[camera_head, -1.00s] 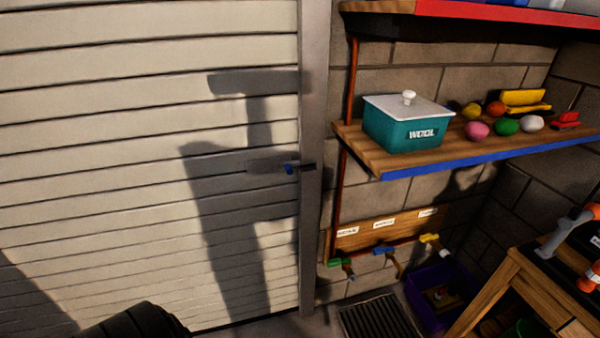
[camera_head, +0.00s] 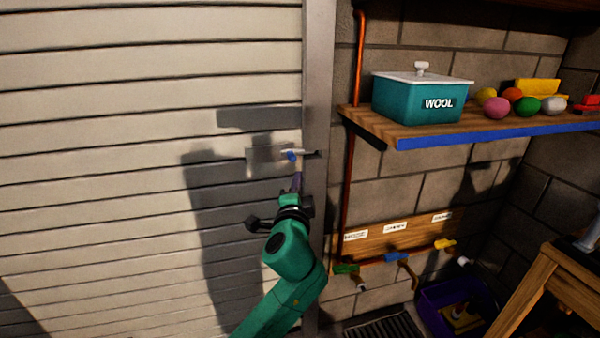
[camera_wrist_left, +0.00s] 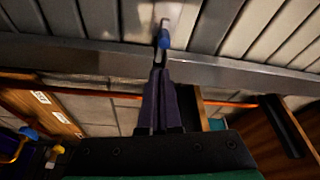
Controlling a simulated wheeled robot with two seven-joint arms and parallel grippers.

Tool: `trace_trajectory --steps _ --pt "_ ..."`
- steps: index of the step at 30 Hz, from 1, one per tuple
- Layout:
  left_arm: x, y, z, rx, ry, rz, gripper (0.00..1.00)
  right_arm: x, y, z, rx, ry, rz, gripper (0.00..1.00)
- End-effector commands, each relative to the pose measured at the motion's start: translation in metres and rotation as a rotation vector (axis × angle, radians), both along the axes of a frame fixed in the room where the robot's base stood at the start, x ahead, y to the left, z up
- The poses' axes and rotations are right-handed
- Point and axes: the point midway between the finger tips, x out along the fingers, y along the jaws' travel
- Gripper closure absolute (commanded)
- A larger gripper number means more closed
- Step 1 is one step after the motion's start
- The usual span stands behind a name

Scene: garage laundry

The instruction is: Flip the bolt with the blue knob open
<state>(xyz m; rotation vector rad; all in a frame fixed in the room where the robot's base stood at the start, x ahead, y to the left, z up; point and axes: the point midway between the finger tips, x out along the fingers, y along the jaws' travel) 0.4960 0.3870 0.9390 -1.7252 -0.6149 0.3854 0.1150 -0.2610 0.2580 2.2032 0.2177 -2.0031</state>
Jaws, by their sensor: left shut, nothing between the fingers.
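The bolt (camera_head: 308,153) is a small pale bar on the slatted door, reaching right to the grey door post. Its blue knob (camera_head: 291,155) sticks out of it. The knob also shows in the left wrist view (camera_wrist_left: 163,39), just beyond the fingertips. My left gripper (camera_head: 297,178) is at the end of the green arm, its dark fingers pointing up just below the knob. In the left wrist view the two fingers (camera_wrist_left: 159,76) are pressed together with nothing between them. I cannot tell whether the tips touch the knob. My right gripper is not in view.
Right of the grey post (camera_head: 320,90), a wooden shelf (camera_head: 440,138) holds a teal WOOL box (camera_head: 420,100) and several coloured balls. Below are a copper pipe (camera_head: 349,190) and coloured taps (camera_head: 397,257). A wooden bench (camera_head: 530,285) stands lower right. The door's left part is clear.

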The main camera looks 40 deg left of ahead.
Motion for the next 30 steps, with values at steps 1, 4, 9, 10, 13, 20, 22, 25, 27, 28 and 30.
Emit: trace_trajectory --steps 1,4,9,10,13,20,22,25,27,28,30 --pt "-0.004 0.0 0.007 0.01 -0.015 0.007 1.0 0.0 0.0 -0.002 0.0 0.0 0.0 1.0" --pt "-0.005 0.0 0.011 0.013 -0.018 0.011 1.0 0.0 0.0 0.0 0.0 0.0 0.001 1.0" --pt "-0.005 0.0 0.01 0.011 -0.018 0.008 1.0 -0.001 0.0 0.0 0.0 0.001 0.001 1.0" --pt "-0.004 0.0 0.01 0.011 -0.018 0.008 1.0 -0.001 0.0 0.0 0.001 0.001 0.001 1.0" --pt "0.002 0.004 0.011 0.012 -0.019 0.007 1.0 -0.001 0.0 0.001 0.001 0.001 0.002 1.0" --pt "0.036 0.03 0.016 0.011 -0.017 0.01 1.0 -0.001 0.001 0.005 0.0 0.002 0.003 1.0" --pt "0.048 0.039 0.016 0.011 -0.018 0.008 1.0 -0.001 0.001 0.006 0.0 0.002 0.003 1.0" --pt "0.062 0.049 0.018 0.011 -0.018 0.008 1.0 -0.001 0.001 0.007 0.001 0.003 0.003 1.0" --pt "0.069 0.055 0.017 0.009 -0.017 0.008 1.0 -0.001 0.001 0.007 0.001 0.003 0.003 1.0" --pt "0.072 0.056 0.018 0.009 -0.017 0.007 1.0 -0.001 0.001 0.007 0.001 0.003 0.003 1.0" --pt "0.075 0.059 0.018 0.009 -0.016 0.006 1.0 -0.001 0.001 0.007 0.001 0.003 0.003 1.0"
